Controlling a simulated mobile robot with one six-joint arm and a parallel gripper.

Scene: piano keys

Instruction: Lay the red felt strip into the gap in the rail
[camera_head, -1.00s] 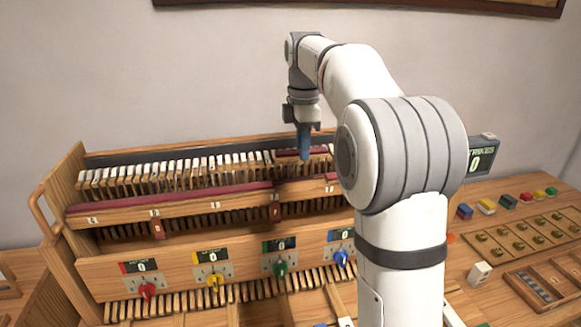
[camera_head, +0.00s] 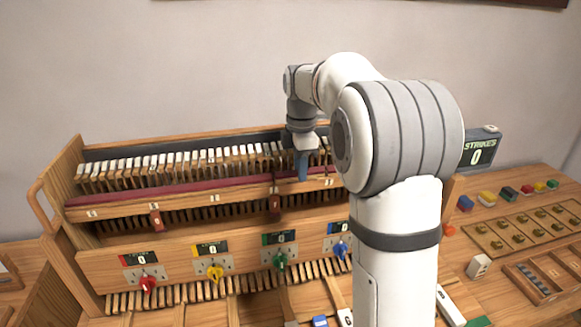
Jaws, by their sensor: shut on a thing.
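My gripper (camera_head: 302,177) points down at the rail and is shut on the red felt strip (camera_head: 286,177). The strip is mostly hidden by the blue fingers. It is at the height of the rail's gap, roughly in line with the red felt on either side. I cannot tell whether it touches the bottom of the gap. The wooden rail (camera_head: 185,201) runs across the piano action, with a long red felt (camera_head: 170,190) on its top to the left of the gap.
A row of hammers (camera_head: 180,163) stands behind the rail. Red tabs (camera_head: 156,220) hang from its front. Coloured knobs (camera_head: 280,262) and small displays sit on the panel below. A strikes counter (camera_head: 478,154), coloured blocks and trays are at the right. My arm hides the rail's right end.

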